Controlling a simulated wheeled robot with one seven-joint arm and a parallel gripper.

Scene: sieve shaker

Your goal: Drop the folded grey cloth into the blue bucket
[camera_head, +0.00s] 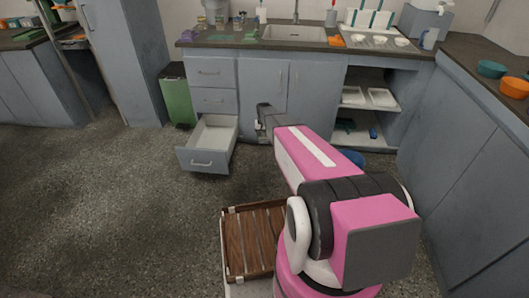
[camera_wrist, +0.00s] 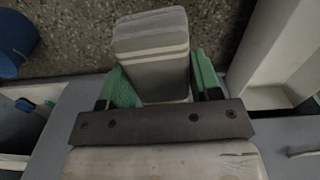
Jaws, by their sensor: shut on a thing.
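The folded grey cloth (camera_wrist: 152,52), with pale stripes across it, is between the green fingers of my gripper (camera_wrist: 160,80) in the wrist view. My gripper is shut on it and holds it above the speckled floor. The blue bucket (camera_wrist: 14,42) stands on the floor at the upper left of the wrist view, cut by the frame edge. The cloth is to the right of the bucket and apart from it. In the head view only a piece of the bucket (camera_head: 353,157) shows behind my pink arm. The cloth cannot be made out clearly there.
An open drawer (camera_head: 208,141) juts out left of my arm; it is at the right in the wrist view (camera_wrist: 272,62). A green bin (camera_head: 177,98) stands beside the cabinet. Open shelves (camera_head: 369,106) hold white trays. A wooden slatted tray (camera_head: 253,240) is in front.

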